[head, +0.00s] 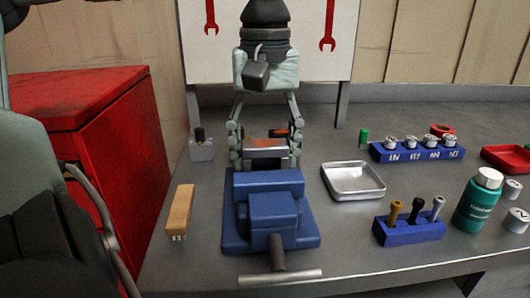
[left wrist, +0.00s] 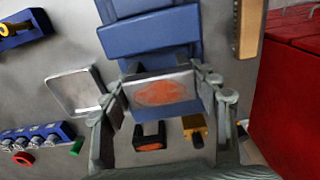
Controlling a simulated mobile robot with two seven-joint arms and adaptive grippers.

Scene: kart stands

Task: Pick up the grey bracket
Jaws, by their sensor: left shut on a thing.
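The grey bracket (head: 266,158), with an orange patch on it, is just behind the blue vise (head: 270,210) in the head view. My left gripper (head: 265,160) reaches down from above and is shut on the bracket, one finger at each side. In the left wrist view the bracket (left wrist: 160,92) sits between both fingers, with the blue vise (left wrist: 150,38) beyond it. I cannot tell whether the bracket touches the table.
A silver tray (head: 353,181) lies right of the vise, a wooden-handled brush (head: 180,210) left. Blue racks (head: 408,232) and a green bottle (head: 479,200) stand further right. A red cabinet (head: 120,140) bounds the left. A black-and-orange part (left wrist: 150,136) and a yellow part (left wrist: 195,130) lie near the bracket.

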